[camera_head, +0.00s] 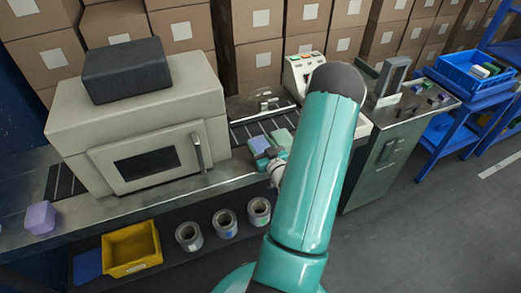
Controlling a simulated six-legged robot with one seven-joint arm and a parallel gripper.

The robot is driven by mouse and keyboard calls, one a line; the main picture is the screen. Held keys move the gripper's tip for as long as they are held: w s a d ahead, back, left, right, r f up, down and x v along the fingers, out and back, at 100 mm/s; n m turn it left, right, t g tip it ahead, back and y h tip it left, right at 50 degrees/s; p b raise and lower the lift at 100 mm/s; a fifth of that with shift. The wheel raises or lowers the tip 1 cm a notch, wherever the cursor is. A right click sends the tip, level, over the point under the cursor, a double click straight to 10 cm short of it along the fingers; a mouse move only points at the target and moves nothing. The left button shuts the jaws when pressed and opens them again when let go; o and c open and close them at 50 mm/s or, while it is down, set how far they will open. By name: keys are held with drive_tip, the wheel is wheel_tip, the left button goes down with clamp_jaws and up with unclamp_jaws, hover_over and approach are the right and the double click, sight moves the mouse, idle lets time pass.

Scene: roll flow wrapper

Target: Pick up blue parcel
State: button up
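The blue parcel (259,144) is small and light blue. It lies on the conveyor to the right of the beige wrapping machine. A pale green parcel (282,137) lies just right of it. My gripper (271,154) is at the near side of these two parcels, small and dark in the picture. My teal arm reaches up from the bottom and hides part of the conveyor behind it. Whether the fingers touch the blue parcel, or are open or shut, is too small to tell.
The beige machine (150,128) with a dark box on top stands left of the parcels. A purple parcel (40,217) lies at the bench's left. A yellow bin (131,249) and several rolls are below. A control box (300,72) stands behind; a blue crate (470,73) is far right.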

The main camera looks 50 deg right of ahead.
drive_tip(key=c, duration=0.5)
